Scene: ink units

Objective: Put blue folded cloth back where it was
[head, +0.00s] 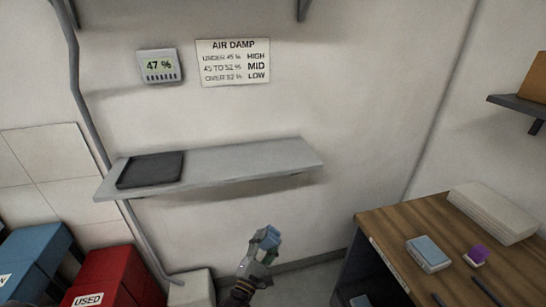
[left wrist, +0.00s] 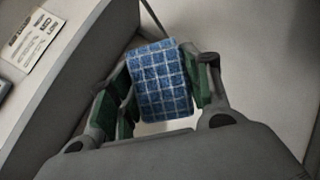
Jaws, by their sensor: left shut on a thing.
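The blue folded cloth (left wrist: 160,80) has a light grid pattern and sits between the fingers of my left gripper (left wrist: 162,92) in the left wrist view. My right gripper is in neither view.
A black tray (head: 150,170) lies on the wall shelf's left end. The desk bears a light blue block (head: 428,254), a purple item (head: 478,254) and a white stack (head: 492,212). A red bin (head: 115,275) marked USED and a blue bin (head: 35,255) stand at lower left. A meter (head: 160,66) reads 47 %.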

